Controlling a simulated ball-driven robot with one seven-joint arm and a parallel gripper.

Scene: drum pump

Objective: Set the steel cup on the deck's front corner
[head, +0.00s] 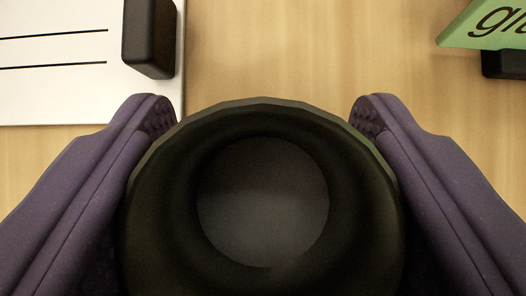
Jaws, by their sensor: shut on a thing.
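A round, open-topped vessel with a dark rim and a dull grey floor, which looks like the steel cup (160,190), fills the lower middle of the head view. I look almost straight down into it, and no contents can be made out. My gripper (262,112) has its two purple fingers on the left and right sides of the cup and is shut on it. The cup's base and its height above the wooden surface are hidden. No part in view can be clearly told as the deck's front corner.
A white panel (60,95) with black lines lies at the top left, with a black block (150,38) at its right edge. A green sign (490,28) with partly cut-off lettering stands at the top right on a black foot (505,64). Bare wood (300,55) lies between them.

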